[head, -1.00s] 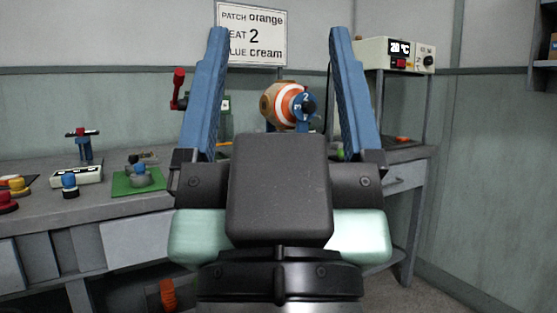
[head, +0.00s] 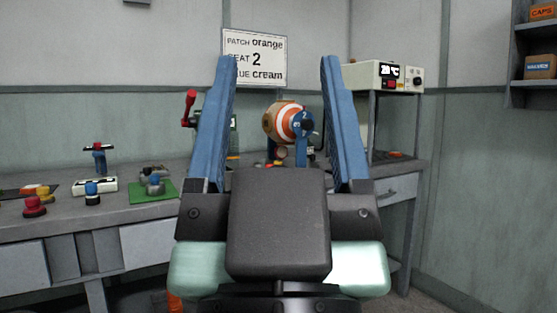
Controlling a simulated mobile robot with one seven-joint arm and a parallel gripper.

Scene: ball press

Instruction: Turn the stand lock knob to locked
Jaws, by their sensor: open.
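My gripper (head: 279,125) is in the middle of the head view with its two blue fingers spread wide and nothing between them. Beyond the fingers, on the bench, a ball with orange, white and tan bands (head: 281,121) sits on a blue stand (head: 301,153). A round dark blue piece (head: 303,123) with white numerals, a 2 among them, is at the ball's right side. I cannot tell which part is the stand lock knob or how it is turned. My gripper hides the lower part of the stand area.
A red-handled device (head: 188,108) stands left of my gripper. The grey bench (head: 130,218) holds a green mat (head: 152,197), a white block (head: 83,187) and a red knob-like piece (head: 35,209). A box with a display (head: 384,76) sits on a raised shelf at right. A sign (head: 255,55) hangs behind.

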